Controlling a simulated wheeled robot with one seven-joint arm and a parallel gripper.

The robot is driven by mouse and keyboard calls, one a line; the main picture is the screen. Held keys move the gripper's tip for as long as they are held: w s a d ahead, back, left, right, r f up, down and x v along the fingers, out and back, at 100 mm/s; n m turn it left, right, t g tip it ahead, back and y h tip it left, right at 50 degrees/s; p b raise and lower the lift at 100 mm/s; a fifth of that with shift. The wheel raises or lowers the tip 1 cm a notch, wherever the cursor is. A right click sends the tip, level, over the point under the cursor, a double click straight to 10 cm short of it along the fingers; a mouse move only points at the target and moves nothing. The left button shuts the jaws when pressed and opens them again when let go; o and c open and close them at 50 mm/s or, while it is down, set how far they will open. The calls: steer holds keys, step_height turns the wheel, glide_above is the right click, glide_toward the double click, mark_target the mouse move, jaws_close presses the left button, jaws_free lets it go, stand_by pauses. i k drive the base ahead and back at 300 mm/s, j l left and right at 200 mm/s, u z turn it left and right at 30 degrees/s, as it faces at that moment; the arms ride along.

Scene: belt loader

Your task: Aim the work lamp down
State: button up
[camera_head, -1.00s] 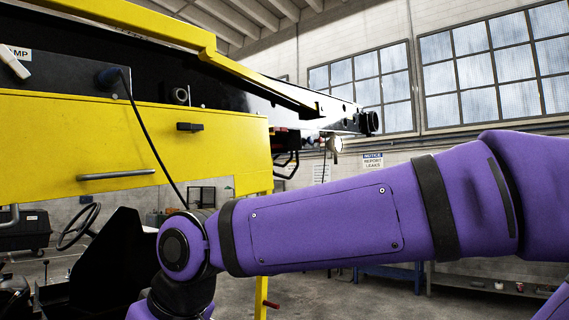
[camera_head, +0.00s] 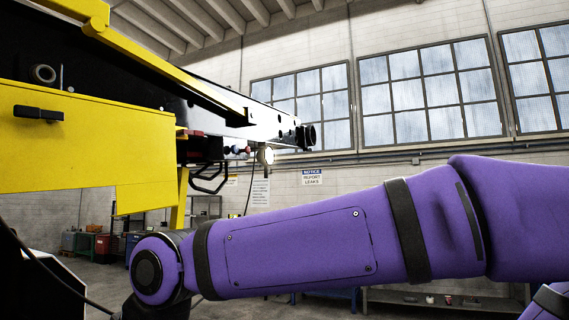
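Under the far end of the belt loader's boom (camera_head: 262,122) hangs a small round pale fitting (camera_head: 265,156), which may be the work lamp; it is too small to tell its aim. A pair of short black cylinders (camera_head: 306,136) sits at the boom's tip, and I cannot tell whether they belong to a lamp. My purple arm crosses the lower part of the view in front of the loader. My gripper is outside the picture, so its fingers are hidden.
The loader's yellow side panel (camera_head: 75,145) with a black latch (camera_head: 38,113) fills the left. A black looped bracket (camera_head: 209,178) hangs below the boom. A notice sign (camera_head: 312,177) is on the back wall. Open air lies right of the boom tip.

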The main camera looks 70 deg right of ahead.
mark_target(264, 156)
steer(key=j+z, duration=0.15)
steer(key=z, duration=0.45)
steer(key=j+z, duration=0.25)
steer(key=z, duration=0.25)
steer(key=k+j+z, duration=0.15)
steer(key=z, duration=0.3)
steer(key=k+j+z, duration=0.15)
steer(key=j+z, duration=0.15)
steer(key=z, duration=0.2)
steer(key=i+l+z, duration=0.45)
steer(key=i+z, duration=0.15)
steer(key=i, duration=0.15)
steer(key=i+l+z, duration=0.1)
steer(key=i, duration=0.4)
steer(key=i+l+z, duration=0.15)
steer(key=i, duration=0.4)
